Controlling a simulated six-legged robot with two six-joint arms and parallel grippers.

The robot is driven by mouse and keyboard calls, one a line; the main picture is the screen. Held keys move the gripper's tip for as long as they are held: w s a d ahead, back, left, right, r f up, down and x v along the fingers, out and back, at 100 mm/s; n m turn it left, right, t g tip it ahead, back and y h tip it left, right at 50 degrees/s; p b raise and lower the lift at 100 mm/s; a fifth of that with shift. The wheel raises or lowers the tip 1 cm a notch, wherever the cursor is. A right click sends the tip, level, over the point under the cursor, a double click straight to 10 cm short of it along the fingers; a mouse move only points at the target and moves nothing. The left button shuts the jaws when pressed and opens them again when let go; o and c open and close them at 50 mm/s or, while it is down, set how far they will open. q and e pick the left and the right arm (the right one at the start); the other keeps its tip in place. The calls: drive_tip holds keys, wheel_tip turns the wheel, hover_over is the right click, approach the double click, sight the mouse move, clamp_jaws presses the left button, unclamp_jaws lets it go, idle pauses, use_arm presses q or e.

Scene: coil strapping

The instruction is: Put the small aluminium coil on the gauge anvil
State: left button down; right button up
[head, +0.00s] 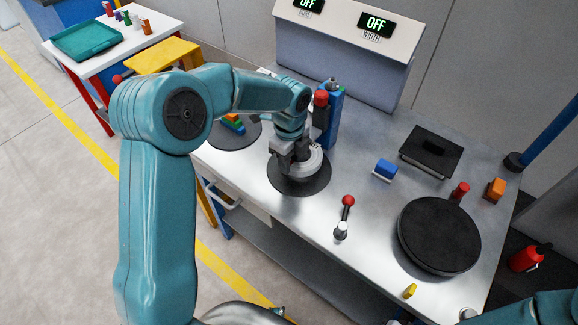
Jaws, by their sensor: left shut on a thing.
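The small aluminium coil (313,165) is a silvery ring under my left gripper (291,163), at the middle left of the steel bench in the head view. The gripper points down and is shut on the coil, partly hiding it. The coil is over a dark round pad (298,187); I cannot tell whether it touches the pad. A blue upright device (335,112) with a red knob stands just behind the coil. I cannot tell for sure which part is the gauge anvil. My right gripper is not in view.
A dark disc (228,134) with coloured blocks lies left of the coil. A red-knobbed lever (347,207), blue block (385,168), black square plate (431,150) and large black turntable (439,236) occupy the right side. A console (345,45) with two OFF displays stands behind.

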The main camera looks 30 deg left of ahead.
use_arm(q)
wheel_tip(320, 180, down, 4)
drive_tip(key=shift+r, duration=0.35)
drive_tip(key=shift+s, duration=0.15)
drive_tip(key=shift+f, duration=0.25)
drive_tip(key=c, duration=0.8)
unclamp_jaws()
